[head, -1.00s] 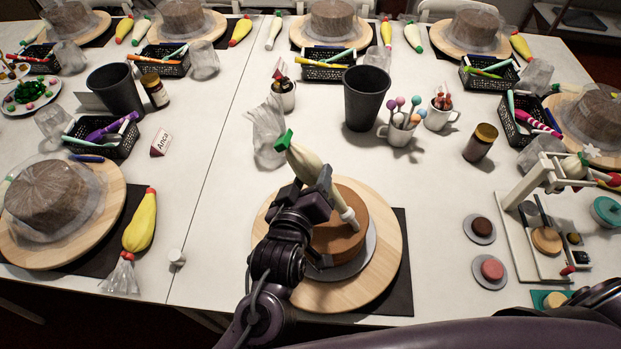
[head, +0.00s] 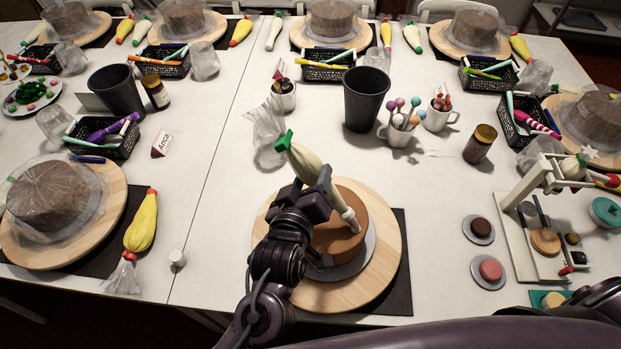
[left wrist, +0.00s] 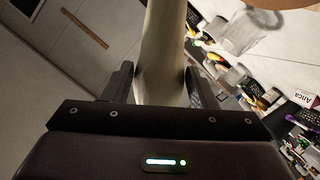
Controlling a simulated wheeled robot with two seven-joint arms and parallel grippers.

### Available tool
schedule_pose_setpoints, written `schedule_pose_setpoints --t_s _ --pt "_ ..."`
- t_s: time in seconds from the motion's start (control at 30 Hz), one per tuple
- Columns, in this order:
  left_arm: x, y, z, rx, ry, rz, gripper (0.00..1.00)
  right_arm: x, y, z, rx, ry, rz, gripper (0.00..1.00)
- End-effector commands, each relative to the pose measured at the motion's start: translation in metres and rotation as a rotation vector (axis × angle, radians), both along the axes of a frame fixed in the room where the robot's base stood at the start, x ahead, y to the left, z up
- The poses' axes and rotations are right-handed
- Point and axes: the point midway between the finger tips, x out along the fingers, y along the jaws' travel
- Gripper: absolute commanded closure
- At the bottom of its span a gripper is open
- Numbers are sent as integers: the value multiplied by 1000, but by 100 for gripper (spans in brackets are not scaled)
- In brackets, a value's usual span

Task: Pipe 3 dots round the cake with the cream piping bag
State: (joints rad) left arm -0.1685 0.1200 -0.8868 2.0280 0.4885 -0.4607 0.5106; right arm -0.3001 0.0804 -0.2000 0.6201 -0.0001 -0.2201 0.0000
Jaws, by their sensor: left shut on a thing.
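The cream piping bag (head: 304,163) has a green tied end and a white nozzle (head: 350,217). My left gripper (head: 318,194) is shut on the bag and holds it tilted, nozzle down to the right, over the brown cake (head: 343,239). The nozzle tip is at the cake's top; I cannot tell whether it touches. In the left wrist view the pale bag (left wrist: 163,55) stands between the fingers. The cake sits on a grey board on a round wooden turntable (head: 388,248). My arm hides the cake's left side. No dots show on the visible part. My right gripper is not in view.
A dark mat (head: 400,290) lies under the turntable. A clear crumpled bag (head: 268,135), a dark cup (head: 366,98) and a mug of colourful sticks (head: 398,132) stand behind. A small wooden stand (head: 530,215) and two discs are at right. Table left of the turntable is mostly clear.

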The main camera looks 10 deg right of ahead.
Motion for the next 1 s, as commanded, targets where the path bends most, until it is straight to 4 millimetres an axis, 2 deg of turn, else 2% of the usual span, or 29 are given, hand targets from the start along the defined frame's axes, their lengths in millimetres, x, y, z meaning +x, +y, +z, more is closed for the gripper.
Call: schedule_pose_setpoints --t_s 0.5,0.53,0.57,1.0 --pt "0 0 2 -2 -2 0 72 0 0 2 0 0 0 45" --pt "0 0 2 -2 -2 0 52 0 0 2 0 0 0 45" --pt "0 0 2 -2 -2 0 56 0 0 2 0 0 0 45" --pt "0 0 7 -2 -2 0 56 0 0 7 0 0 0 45"
